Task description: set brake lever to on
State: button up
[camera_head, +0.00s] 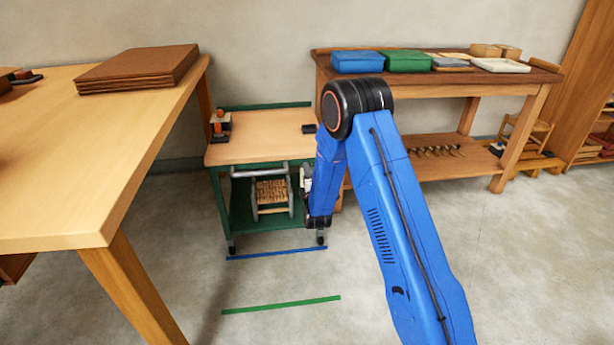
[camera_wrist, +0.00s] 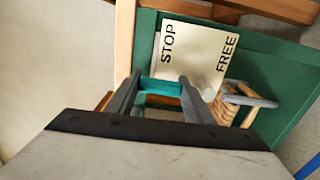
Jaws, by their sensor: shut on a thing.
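The wrist view shows a cream plate (camera_wrist: 193,50) lettered STOP and FREE, fixed on the green side of a trolley. My gripper (camera_wrist: 160,82) is shut on a teal bar (camera_wrist: 160,87), which I take for the brake lever. The bar lies between the two grey fingers, by the STOP end of the plate and away from FREE. The lever's pivot and its far parts are hidden. In the head view the green trolley (camera_head: 259,151) stands ahead, and my blue arm covers its right edge. The lever and my fingertips cannot be made out there.
A stool with a woven seat (camera_head: 271,192) stands on the trolley's lower shelf. A wooden table (camera_head: 75,185) is close on the left. A workbench (camera_head: 447,88) with boxes stands at the back right. Blue and green floor strips lie before the trolley on open floor.

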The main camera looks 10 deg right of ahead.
jog(key=o, duration=1.5)
jog(key=shift+a, duration=0.1)
jog(key=shift+s, duration=0.1)
jog(key=s, duration=1.7)
